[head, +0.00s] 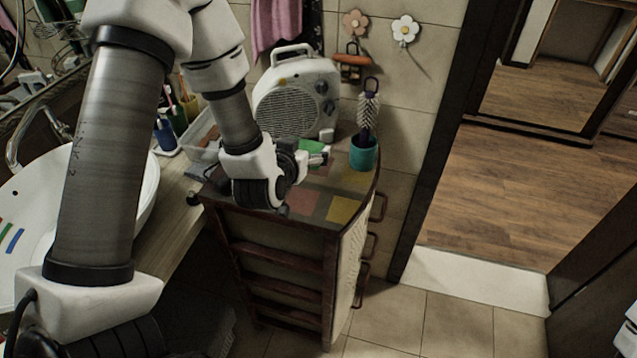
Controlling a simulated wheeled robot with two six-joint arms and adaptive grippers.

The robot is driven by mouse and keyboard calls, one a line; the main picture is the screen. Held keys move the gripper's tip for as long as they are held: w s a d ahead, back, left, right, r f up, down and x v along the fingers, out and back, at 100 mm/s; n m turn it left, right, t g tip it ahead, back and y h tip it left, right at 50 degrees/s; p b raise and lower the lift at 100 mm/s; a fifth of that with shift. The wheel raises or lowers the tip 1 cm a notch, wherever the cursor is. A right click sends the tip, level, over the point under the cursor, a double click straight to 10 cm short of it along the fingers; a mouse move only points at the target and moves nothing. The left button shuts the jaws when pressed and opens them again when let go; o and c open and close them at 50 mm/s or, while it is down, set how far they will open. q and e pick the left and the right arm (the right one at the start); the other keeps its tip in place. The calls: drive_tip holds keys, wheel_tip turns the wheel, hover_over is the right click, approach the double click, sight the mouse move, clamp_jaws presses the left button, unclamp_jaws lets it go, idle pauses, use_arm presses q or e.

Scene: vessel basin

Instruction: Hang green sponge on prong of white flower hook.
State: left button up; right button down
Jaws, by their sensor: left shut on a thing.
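The green sponge (313,146) lies low over the top of the small wooden cabinet, partly hidden by my left gripper. My left gripper (318,157) reaches in from the left and is shut on the sponge. The white flower hook (405,29) is on the tiled wall at the upper right, with its prong below the flower; nothing hangs on it. A tan flower hook (355,22) is to its left, with an orange-brown item (351,62) hanging below it. My right gripper is not in view.
A white fan heater (297,92) stands at the back of the cabinet (300,226). A brush in a teal cup (364,152) stands at its right edge. A sink (30,205) is at left. A dark door frame (437,140) bounds the wall at right.

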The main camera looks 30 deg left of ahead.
use_arm(q)
drive_tip(key=shift+s+d+r, duration=0.1)
drive_tip(key=shift+d, duration=0.15)
hover_over(305, 191)
wheel_tip(305, 191, down, 6)
drive_tip(key=shift+a+p, duration=0.15)
drive_tip(key=shift+p, duration=0.3)
drive_tip(key=f, duration=0.2)
drive_tip(key=f+p, duration=0.1)
drive_tip(key=shift+d+f, duration=0.2)
drive_tip(key=shift+d, duration=0.05)
drive_tip(key=shift+a+f, duration=0.15)
drive_tip(key=shift+f, duration=0.2)
drive_tip(key=shift+f, duration=0.15)
drive_tip(key=o, duration=0.8)
